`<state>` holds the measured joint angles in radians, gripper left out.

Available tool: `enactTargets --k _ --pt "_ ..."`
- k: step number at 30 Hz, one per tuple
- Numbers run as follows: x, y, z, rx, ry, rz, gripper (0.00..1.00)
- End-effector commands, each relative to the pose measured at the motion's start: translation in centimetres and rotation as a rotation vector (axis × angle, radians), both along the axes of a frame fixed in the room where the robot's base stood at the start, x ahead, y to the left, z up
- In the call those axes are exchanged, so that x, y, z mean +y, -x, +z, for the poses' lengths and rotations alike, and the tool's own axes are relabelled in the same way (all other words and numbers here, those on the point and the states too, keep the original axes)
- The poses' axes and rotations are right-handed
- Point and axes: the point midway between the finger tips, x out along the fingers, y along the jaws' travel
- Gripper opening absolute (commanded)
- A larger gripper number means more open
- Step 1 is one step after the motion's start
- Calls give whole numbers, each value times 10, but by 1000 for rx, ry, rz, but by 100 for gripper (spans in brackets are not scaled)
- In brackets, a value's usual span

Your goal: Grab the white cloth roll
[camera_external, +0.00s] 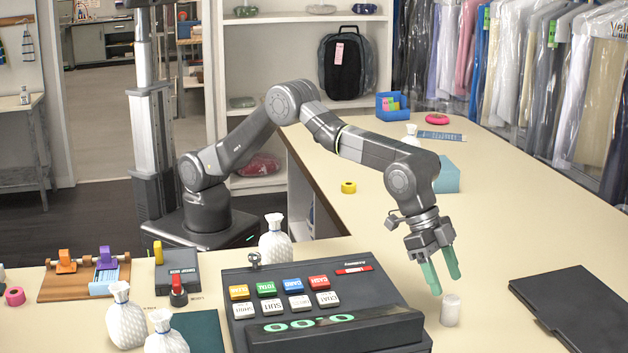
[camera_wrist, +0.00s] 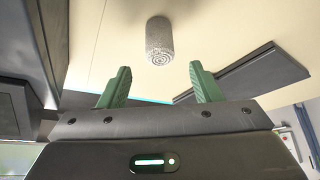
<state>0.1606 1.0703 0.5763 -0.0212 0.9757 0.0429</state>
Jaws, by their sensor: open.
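The white cloth roll (camera_external: 450,310) stands upright on the cream counter, just right of the cash register. In the wrist view the roll (camera_wrist: 159,40) shows beyond the fingertips, roughly centred between them, with its spiral end visible. My gripper (camera_external: 444,286) has green fingers that point down, spread apart and empty. It is above the roll and close to it in the external view. In the wrist view the two fingers of my gripper (camera_wrist: 161,75) are apart with nothing between them.
The cash register (camera_external: 318,300) stands close left of the roll. A dark flat folder (camera_external: 580,305) lies to the right, also in the wrist view (camera_wrist: 255,72). The counter behind the roll is mostly clear.

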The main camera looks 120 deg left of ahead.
Motion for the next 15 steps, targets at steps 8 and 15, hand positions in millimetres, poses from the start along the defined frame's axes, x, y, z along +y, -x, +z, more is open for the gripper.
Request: enactTargets --k 8,15 --pt "-3 -14 -24 0 0 0 58" --pt "-4 -22 -41 1 0 0 58"
